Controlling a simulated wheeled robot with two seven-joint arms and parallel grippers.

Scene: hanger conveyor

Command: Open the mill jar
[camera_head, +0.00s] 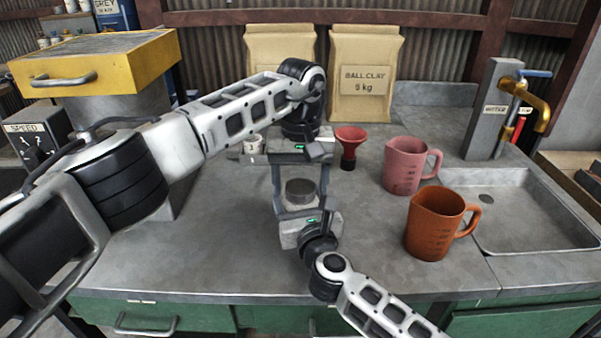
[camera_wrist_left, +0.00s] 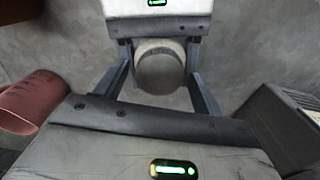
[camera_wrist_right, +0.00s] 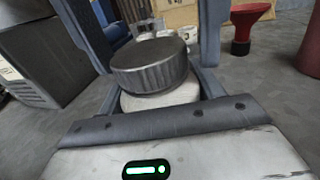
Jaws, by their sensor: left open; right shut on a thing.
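The mill jar has a pale body (camera_wrist_right: 160,98) and a grey ribbed metal lid (camera_head: 300,188). It is upright near the middle of the counter, with the lid seated on top. The lid also shows from above in the left wrist view (camera_wrist_left: 160,72). My right gripper (camera_head: 299,203) reaches in from the front and is shut on the jar body, below the lid. My left gripper (camera_head: 299,176) is above the jar, pointing down. Its fingers are open, one on each side of the lid. Whether they touch the lid I cannot tell.
A red funnel (camera_head: 349,143), a pink jug (camera_head: 405,168) and an orange jug (camera_head: 434,228) stand to the right, before a sink (camera_head: 520,222). Two clay bags (camera_head: 365,75) stand behind. A small white cup (camera_head: 253,144) is behind my left gripper. The front counter is clear.

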